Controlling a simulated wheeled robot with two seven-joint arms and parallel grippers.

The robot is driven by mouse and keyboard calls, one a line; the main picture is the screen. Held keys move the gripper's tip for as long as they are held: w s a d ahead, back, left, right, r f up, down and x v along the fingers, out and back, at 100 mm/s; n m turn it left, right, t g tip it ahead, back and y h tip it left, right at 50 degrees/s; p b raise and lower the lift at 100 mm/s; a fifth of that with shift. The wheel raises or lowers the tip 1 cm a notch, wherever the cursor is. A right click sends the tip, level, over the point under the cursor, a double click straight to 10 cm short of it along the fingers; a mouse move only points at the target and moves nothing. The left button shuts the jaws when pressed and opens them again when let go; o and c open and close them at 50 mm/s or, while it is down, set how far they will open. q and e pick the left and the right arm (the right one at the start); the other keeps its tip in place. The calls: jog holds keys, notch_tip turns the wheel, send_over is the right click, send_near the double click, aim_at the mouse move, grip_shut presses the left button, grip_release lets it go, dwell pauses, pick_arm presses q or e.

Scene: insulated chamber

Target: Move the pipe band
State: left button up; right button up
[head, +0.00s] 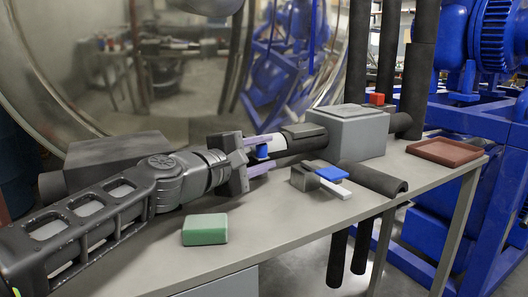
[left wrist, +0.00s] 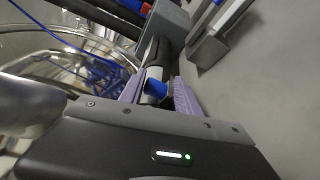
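The pipe band appears to be the small blue piece (head: 262,151) on a white section of pipe (head: 270,149). Its blue part also shows in the left wrist view (left wrist: 156,87). My left gripper (head: 261,154) reaches it from the left, with one lilac finger on either side of the pipe. In the left wrist view the fingers (left wrist: 159,92) stand apart with the blue piece between them, and narrow gaps seem to show beside it. The gripper's body hides part of the pipe. My right gripper is in neither view.
The pipe runs into a grey box (head: 345,135). A grey block with blue and pale bars (head: 315,178) lies in front. A steel vessel stands behind.

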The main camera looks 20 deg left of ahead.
pick_arm(q)
jog(key=shift+o, duration=1.2)
jog(key=shift+w+a+f, duration=0.1)
jog(key=shift+f, duration=0.05)
jog(key=shift+s+r, duration=0.2)
jog(key=shift+s, duration=0.1)
jog(key=p+v, duration=0.1)
jog(key=v, duration=0.6)
jog(key=shift+s+a+f, duration=0.1)
jog(key=shift+s, duration=0.05)
